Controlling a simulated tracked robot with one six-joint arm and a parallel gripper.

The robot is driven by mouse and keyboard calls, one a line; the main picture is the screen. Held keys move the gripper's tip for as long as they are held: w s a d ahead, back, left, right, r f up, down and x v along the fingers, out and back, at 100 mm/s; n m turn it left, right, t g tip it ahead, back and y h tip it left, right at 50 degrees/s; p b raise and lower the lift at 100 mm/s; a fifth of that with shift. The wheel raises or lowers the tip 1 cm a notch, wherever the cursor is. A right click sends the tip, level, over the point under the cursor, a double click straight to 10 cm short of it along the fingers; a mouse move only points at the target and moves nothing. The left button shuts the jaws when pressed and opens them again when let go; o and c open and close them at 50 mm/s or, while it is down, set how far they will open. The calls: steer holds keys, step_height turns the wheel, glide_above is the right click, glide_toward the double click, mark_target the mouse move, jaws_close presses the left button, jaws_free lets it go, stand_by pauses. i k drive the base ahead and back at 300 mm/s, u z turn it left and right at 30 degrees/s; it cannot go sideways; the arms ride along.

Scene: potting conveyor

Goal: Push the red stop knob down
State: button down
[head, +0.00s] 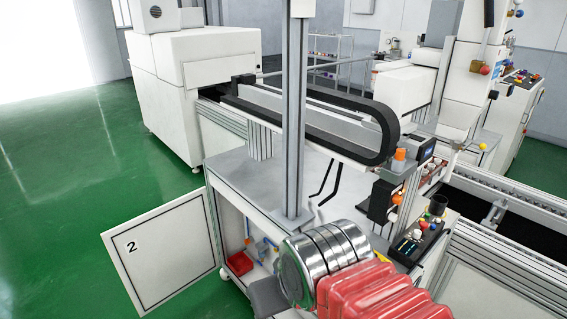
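A small black control panel (415,247) with a lit display sits at the right front of the machine frame. A small red knob (423,225) stands on its upper part, close to other small coloured buttons. At this size I cannot tell whether the knob is raised or pressed, or read any label. My gripper is not seen.
A conveyor with a black belt (385,135) runs behind a grey upright post (296,120). A black cylinder (438,204) stands beside the panel. An open white door marked 2 (165,250) is at left. Another rail (515,205) lies right. Green floor is free at left.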

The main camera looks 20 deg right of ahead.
mark_target(423, 224)
steer(key=z, duration=1.25)
